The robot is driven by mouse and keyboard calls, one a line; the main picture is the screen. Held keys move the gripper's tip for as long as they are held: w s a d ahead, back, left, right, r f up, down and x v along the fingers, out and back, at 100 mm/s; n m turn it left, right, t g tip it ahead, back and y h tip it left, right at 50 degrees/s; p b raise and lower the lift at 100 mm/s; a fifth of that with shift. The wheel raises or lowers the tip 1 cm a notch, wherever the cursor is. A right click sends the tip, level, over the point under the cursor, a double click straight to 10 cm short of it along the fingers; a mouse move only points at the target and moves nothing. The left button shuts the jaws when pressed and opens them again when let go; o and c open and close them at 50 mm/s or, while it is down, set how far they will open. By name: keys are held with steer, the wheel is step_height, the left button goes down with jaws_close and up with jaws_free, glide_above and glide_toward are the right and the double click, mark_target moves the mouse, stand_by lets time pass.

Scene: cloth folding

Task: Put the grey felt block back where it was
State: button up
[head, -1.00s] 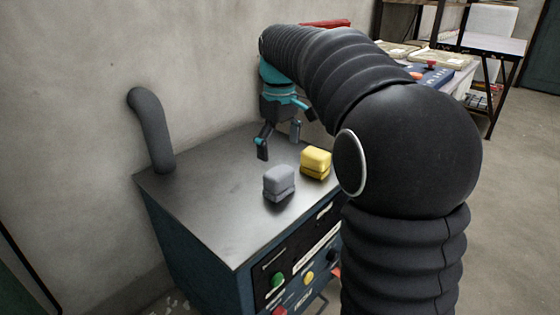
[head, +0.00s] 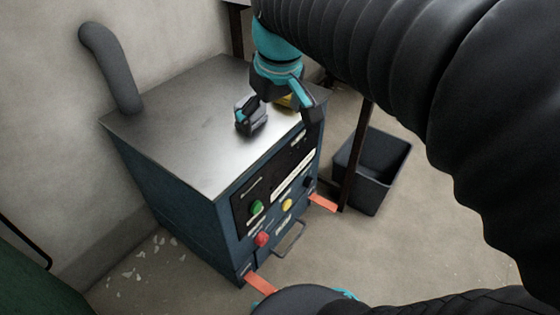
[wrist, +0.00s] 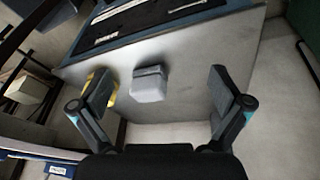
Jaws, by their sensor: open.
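The grey felt block (wrist: 150,84) sits on the metal top of the blue cabinet (head: 185,115). In the wrist view it lies between my two open fingers, nearer the left one, with a visible gap on each side. My gripper (wrist: 160,86) is open and empty. In the head view my gripper (head: 278,116) is over the right part of the top, and a finger covers much of the grey block (head: 258,124). A yellow block (wrist: 92,82) lies beside the grey one, partly hidden behind the left finger; it also barely shows in the head view (head: 284,101).
A grey bent pipe (head: 112,65) stands at the back left of the cabinet top. The front panel has coloured buttons (head: 257,207) and a handle. A dark bin (head: 375,165) stands on the floor to the right. The left half of the top is clear.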

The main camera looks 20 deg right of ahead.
steer(key=s+f+m+t, duration=0.2)
steer(key=s+f, duration=0.6)
steer(key=s, duration=0.2)
steer(key=shift+s+m, duration=0.35)
steer(key=shift+m, duration=0.05)
steer(key=shift+f, duration=0.1)
steer(key=shift+r+p, duration=1.05)
